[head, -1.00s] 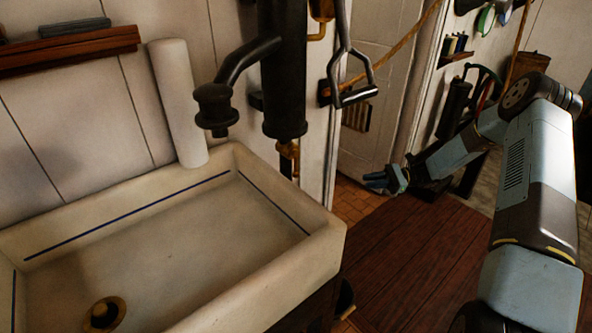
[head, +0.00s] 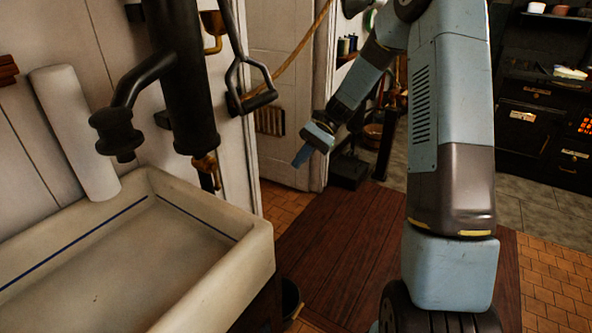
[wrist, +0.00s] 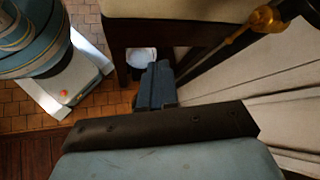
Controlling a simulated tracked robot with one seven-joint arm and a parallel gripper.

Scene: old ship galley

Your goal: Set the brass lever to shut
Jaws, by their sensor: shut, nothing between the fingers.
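The brass lever (head: 207,168) is on a small brass fitting under the black pump cylinder, just behind the sink's right back corner. Its handle position is too small to tell in the head view. Brass parts (wrist: 258,20) on a dark pipe also show at the upper right of the wrist view. My gripper (head: 301,157) is shut and empty, pointing down, to the right of the lever and well apart from it. Its blue fingers (wrist: 156,84) are together in the wrist view.
The white sink (head: 225,235) fills the lower left. The black pump (head: 178,80) with its looped handle (head: 250,85) stands above its corner. A bucket (head: 290,299) is on the floor beside the sink. The wooden floor (head: 345,240) ahead is clear. A dark stove (head: 545,120) stands far right.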

